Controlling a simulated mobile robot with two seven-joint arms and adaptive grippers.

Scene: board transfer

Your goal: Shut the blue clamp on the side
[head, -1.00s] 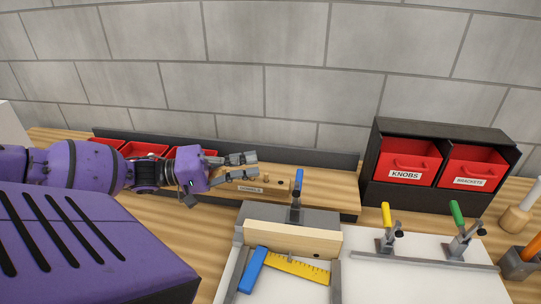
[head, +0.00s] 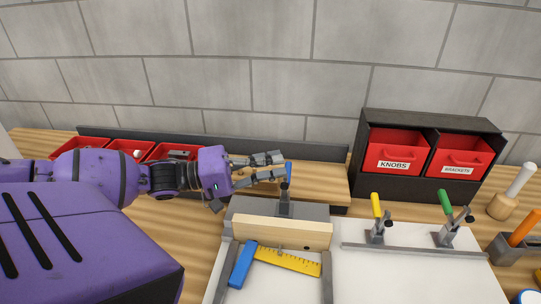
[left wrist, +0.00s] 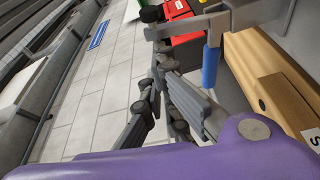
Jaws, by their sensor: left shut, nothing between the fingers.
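The blue clamp (head: 284,205) stands behind the upright wooden board (head: 282,232), on a grey block. Its blue handle (head: 289,173) points straight up. My left gripper (head: 278,166) is shut and empty, coming in from the left, with its fingertips right beside the handle; I cannot tell whether they touch it. In the left wrist view, the blue handle (left wrist: 210,68) shows near the grey fingers. My right gripper is in neither view.
Yellow (head: 376,205) and green (head: 446,203) clamps stand on the white board (head: 400,275) to the right. A black cabinet (head: 432,122) with red drawers stands behind them. A blue and yellow square (head: 287,262) lies before the wooden board.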

